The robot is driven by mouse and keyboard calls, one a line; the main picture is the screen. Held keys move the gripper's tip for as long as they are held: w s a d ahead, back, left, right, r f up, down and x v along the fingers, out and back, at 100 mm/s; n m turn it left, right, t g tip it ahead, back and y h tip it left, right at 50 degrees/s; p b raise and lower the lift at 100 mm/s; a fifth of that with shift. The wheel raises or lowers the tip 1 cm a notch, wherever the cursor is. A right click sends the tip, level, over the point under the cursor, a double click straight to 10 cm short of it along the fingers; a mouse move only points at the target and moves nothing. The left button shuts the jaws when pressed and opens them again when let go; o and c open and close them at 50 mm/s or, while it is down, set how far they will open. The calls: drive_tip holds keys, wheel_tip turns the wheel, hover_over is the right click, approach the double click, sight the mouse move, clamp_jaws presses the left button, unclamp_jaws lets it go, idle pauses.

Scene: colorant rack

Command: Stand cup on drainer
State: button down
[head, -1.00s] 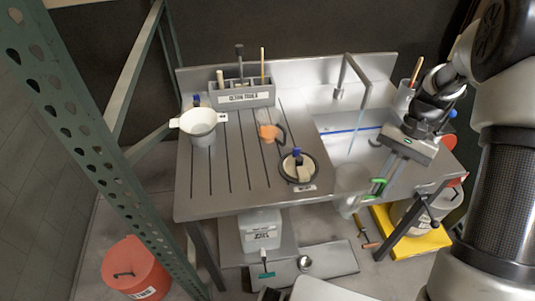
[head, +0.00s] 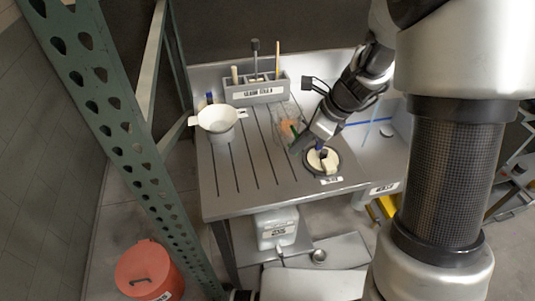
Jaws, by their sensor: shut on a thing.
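A clear, see-through cup (head: 287,122) is in my gripper (head: 296,138), over the grooved steel drainer (head: 235,178). My gripper comes in from the right and is shut on the cup; the green fingertips show at its side. The cup's outline is faint, and I cannot tell whether its base touches the drainer.
A white pot (head: 217,120) stands at the drainer's left, and a grey tool rack (head: 257,91) at the back. A round dish with a pale block (head: 322,160) sits close to my gripper, at front right. The drainer's front left is clear.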

drive_tip(key=shift+a+m, duration=0.3)
drive_tip(key=shift+a, duration=0.05)
drive_tip(key=shift+a+f, duration=0.15)
drive_tip(key=shift+f, duration=0.1)
wheel_tip(320, 180, down, 9)
drive_tip(key=b, duration=0.2)
drive_tip(key=shift+w+f+b, duration=0.1)
drive_tip(key=shift+f+b, duration=0.05)
drive_tip(key=shift+b, duration=0.15)
drive_tip(key=shift+f, duration=0.1)
drive_tip(key=shift+f, duration=0.15)
drive_tip(key=c, duration=1.9)
unclamp_jaws()
drive_tip(key=shift+o, duration=0.2)
